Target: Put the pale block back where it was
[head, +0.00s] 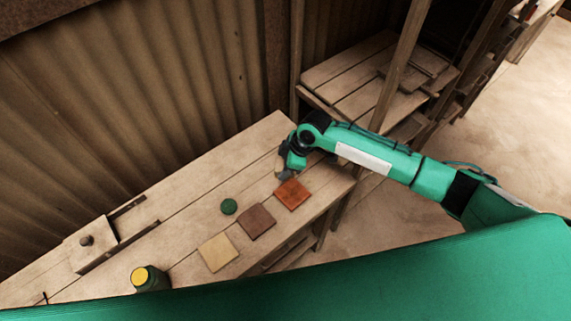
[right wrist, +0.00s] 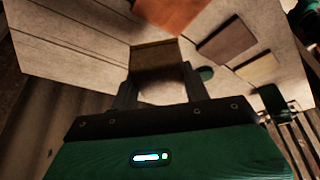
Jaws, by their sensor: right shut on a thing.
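My right gripper (head: 283,171) is at the far right end of the bench, just left of the orange-red tile (head: 293,194). In the right wrist view its two fingers (right wrist: 158,88) are shut on a tan wooden block (right wrist: 157,55), which looks like the pale block. The block is mostly hidden by the gripper in the head view. I cannot tell whether it touches the bench (head: 240,155). My left gripper is not in view.
A brown tile (head: 257,221), a pale square tile (head: 218,252) and a green disc (head: 229,206) lie on the bench. A yellow-topped dark canister (head: 150,279) stands nearer. A wooden press-like piece with a knob (head: 87,241) and rails sits left. Shelves (head: 350,75) stand behind.

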